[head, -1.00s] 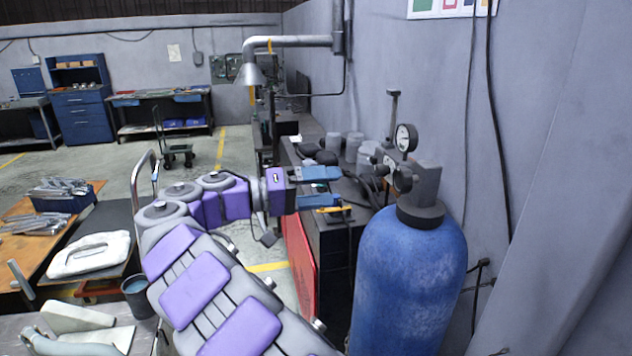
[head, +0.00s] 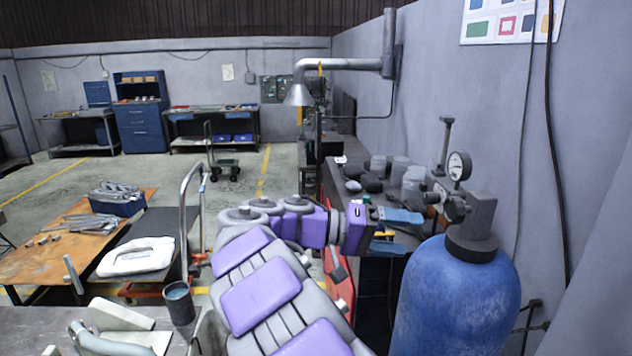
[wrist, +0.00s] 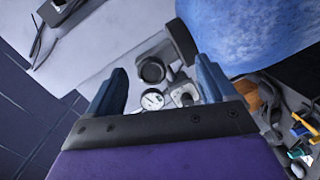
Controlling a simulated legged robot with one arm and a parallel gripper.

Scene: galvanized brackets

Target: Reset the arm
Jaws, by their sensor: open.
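My gripper (head: 392,226), with blue fingers on a purple wrist, is held out in the head view. It is left of the blue gas cylinder (head: 455,300) and in front of the cluttered bench along the right wall. In the wrist view my gripper (wrist: 160,85) has its two blue fingers spread apart with nothing gripped. The cylinder's round gauge (wrist: 152,99) and valve parts show beyond the gap. The blue cylinder (wrist: 255,35) is at upper right there. Galvanized brackets (head: 90,225) lie on the wooden-topped table, with more in a blue bin (head: 122,207).
A white moulded piece (head: 137,257) rests on a dark cart with a tall metal handle (head: 184,215). A dark cup (head: 179,304) stands on the near grey table. Open floor lies beyond the tables.

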